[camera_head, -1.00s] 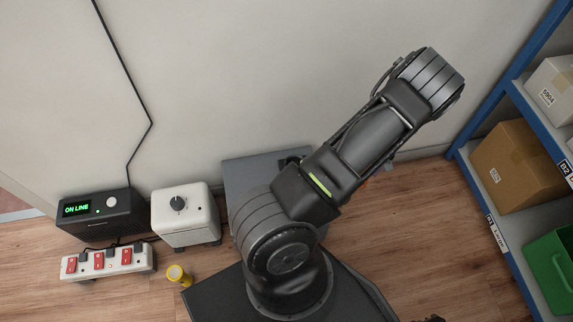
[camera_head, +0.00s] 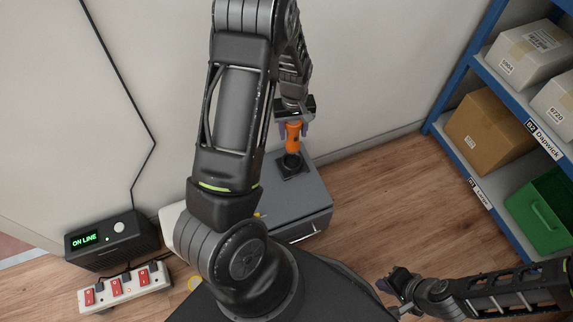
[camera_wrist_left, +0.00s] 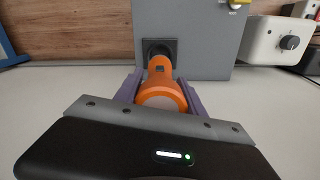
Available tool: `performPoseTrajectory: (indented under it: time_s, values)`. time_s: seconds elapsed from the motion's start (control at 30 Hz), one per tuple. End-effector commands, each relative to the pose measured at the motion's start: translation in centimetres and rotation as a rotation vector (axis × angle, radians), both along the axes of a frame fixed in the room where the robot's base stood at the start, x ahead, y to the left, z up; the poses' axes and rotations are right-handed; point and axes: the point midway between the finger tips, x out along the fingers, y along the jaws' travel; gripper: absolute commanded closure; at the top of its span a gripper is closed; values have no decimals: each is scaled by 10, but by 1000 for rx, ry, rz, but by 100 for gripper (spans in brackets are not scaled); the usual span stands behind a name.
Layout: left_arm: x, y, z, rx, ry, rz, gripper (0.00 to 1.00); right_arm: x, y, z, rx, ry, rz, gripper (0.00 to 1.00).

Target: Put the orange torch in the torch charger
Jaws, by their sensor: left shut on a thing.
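The orange torch (camera_head: 293,135) is held upright in my left gripper (camera_head: 294,128), over the grey cabinet. The wrist view also shows the torch (camera_wrist_left: 162,92) between the purple fingers of my left gripper (camera_wrist_left: 160,92). The black, square torch charger (camera_head: 293,172) is on the cabinet top, directly below the torch. In the left wrist view the torch's far end overlaps the charger (camera_wrist_left: 174,44); I cannot tell how deep it sits. My right gripper (camera_head: 404,288) is at the lower right, away from the torch; its jaws are too small and dark to read.
The grey cabinet (camera_head: 312,205) stands by the wall, with blue shelving (camera_head: 462,95) to its right. A white box with a knob (camera_wrist_left: 283,42), a black ON LINE unit (camera_head: 112,243) and a red-switched power strip (camera_head: 125,288) stand to the left. Bare floor lies between cabinet and shelves.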

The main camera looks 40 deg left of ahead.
Motion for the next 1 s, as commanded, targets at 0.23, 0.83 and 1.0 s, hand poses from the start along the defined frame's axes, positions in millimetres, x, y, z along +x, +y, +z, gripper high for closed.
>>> performPoseTrajectory:
  time_s: [0.23, 0.83, 1.0]
  values:
    - [0, 0, -1, 0, 0, 1, 100, 0, 0, 0, 0, -1, 0, 100]
    - [1, 1, -63, 1, -1, 1, 100, 3, -2, -19, -4, -3, -7, 100]
    - [0, 1, -64, 1, -1, 1, 100, 3, -2, -19, -4, -3, -7, 100]
